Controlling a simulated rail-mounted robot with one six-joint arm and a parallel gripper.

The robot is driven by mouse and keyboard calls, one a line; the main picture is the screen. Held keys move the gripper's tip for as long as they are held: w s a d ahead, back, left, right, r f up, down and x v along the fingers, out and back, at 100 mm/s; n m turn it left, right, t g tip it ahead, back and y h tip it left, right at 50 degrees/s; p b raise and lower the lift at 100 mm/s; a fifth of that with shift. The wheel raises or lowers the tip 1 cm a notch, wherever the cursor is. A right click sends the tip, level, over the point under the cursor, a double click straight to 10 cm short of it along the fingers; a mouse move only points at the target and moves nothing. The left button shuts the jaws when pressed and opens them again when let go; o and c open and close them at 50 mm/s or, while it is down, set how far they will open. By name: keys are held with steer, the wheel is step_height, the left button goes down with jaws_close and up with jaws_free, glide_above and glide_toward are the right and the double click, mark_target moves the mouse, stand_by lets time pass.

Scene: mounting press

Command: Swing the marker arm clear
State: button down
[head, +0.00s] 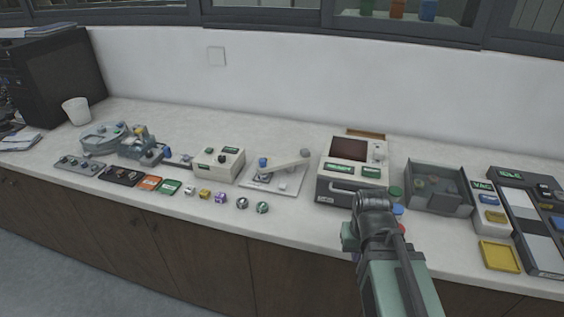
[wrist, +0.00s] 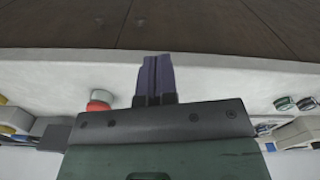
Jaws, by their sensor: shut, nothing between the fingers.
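The marker arm (head: 287,161) is a pale bar on a flat light base plate (head: 265,182), left of the boxy press unit in the head view. A blue knob (head: 263,162) stands at its left end and a grey round part (head: 305,154) at its right end. My gripper (wrist: 155,60) shows in the wrist view with its two dark fingers together and nothing between them. It is over the counter's front edge.
The press unit (head: 349,172) stands between the marker arm and a grey open tray (head: 438,204). A control box (head: 218,163) is left of the marker arm. Several small round pieces line the counter front. A red button (wrist: 98,104) is near my fingers in the wrist view.

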steer(key=c, duration=1.7)
jaws_free()
steer(key=shift+r, duration=0.15)
steer(key=shift+o, duration=1.3)
steer(key=shift+w+a+r+p, duration=0.2)
steer(key=shift+a+r+p, duration=0.45)
steer(key=shift+r+p, duration=0.35)
steer(key=shift+o, duration=1.3)
steer(key=w+a+r+n+p, duration=0.1)
steer(key=w+a+r+p, duration=0.2)
steer(key=w, duration=0.2)
steer(key=shift+w+a+r+p, duration=0.2)
steer(key=shift+a+r+p, duration=0.05)
steer(key=shift+a+p, duration=0.1)
steer(key=shift+o, duration=1.1)
steer(key=w+a+r+n+p, duration=0.1)
steer(key=w+a+r+p, duration=0.2)
steer(key=w+a, duration=0.2)
steer(key=w, duration=0.2)
steer(key=shift+w, duration=0.4)
step_height(320, 180, up, 3)
steer(key=n+p, duration=0.3)
glide_above(262, 160)
step_height(262, 160, down, 10)
steer(key=b, duration=1)
steer(key=shift+s+d+f, duration=0.1)
steer(key=shift+f, duration=0.15)
steer(key=shift+r, duration=0.15)
